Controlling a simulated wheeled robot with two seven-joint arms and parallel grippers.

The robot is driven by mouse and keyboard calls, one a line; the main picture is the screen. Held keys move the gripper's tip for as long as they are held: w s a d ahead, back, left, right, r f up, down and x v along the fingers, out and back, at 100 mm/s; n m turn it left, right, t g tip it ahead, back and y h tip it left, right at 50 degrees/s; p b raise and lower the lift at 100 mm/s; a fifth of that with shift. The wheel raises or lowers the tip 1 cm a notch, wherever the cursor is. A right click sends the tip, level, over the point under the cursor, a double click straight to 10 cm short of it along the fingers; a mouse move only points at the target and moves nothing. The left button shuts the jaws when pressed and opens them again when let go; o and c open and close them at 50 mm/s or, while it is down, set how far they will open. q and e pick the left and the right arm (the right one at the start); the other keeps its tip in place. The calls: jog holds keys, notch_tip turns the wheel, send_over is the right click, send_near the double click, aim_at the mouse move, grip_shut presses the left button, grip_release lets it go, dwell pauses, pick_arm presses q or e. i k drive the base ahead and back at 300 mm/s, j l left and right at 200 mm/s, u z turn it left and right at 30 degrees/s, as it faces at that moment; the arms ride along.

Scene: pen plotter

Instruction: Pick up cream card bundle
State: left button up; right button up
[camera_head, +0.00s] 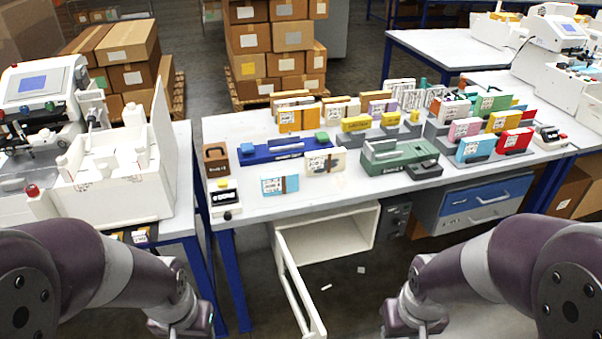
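A cream card bundle (325,161) with a brown band and dark print stands on the light grey table (350,205), near the middle of its front half. It is between the blue tray (285,149) and the green device (400,157). A light blue card bundle (280,185) with a brown band is in front of it, to the left. Other pale bundles stand in the back rows, partly hidden. My two arms come in at the bottom left and bottom right, well short of the table top. Their ends are cut off by the lower edge, so neither gripper's fingers show.
A brown box (216,161) and a small white device (226,197) stand at the table's left end. Coloured bundles in racks fill the right and back. The front strip of table is mostly clear. Below, an open cabinet door (298,285) sticks out towards me.

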aim_at(326, 161)
jog(key=i+l, duration=2)
jog(key=i+j+u, duration=0.05)
jog(key=j, duration=0.05)
